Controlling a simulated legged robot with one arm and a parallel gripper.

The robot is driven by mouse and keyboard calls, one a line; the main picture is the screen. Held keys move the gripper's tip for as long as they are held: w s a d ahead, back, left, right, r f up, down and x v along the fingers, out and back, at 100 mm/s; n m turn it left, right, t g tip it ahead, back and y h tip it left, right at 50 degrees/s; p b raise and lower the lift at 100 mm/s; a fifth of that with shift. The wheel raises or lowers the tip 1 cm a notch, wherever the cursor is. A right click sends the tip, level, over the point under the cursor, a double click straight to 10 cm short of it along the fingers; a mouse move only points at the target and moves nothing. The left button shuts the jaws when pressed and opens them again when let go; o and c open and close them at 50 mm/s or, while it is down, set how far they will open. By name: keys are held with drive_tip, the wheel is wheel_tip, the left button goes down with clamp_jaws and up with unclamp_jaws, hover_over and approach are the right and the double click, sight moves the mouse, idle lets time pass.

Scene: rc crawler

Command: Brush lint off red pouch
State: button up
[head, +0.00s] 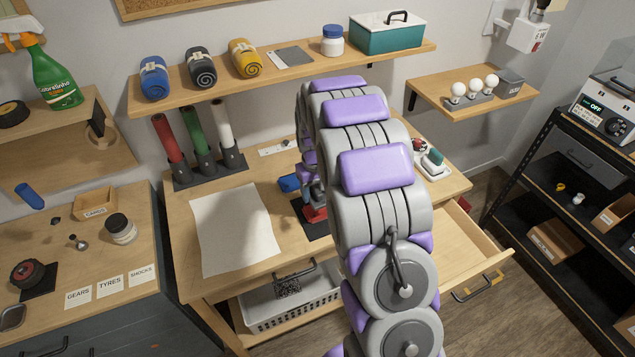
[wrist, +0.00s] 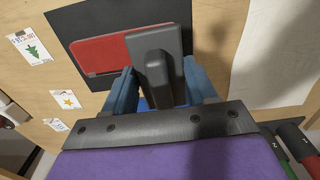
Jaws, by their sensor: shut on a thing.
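The red pouch (wrist: 98,54) lies flat on a black mat (wrist: 75,25) in the wrist view. In the head view the red pouch (head: 315,214) is small and partly hidden by my arm. My gripper (wrist: 159,70) has blue fingers shut on a dark grey brush (wrist: 154,55). The brush overlaps the right part of the pouch in the wrist view; I cannot tell whether they touch. In the head view my gripper (head: 303,192) is over the mat, mostly hidden behind my arm. Lint on the pouch is too small to make out.
A white sheet (head: 235,230) lies left of the mat. Red, green and white rolls (head: 198,140) stand behind it. A white tray (head: 434,168) is at the desk's right, above an open drawer (head: 465,245). A shelf (head: 290,78) with rolled cloths runs above the desk.

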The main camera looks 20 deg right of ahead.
drive_tip(key=shift+a+r, duration=0.2)
drive_tip(key=shift+r, duration=0.3)
drive_tip(key=shift+a+r, duration=0.2)
drive_tip(key=shift+r, duration=0.3)
drive_tip(key=shift+d+f, duration=0.1)
drive_tip(key=shift+d, duration=0.5)
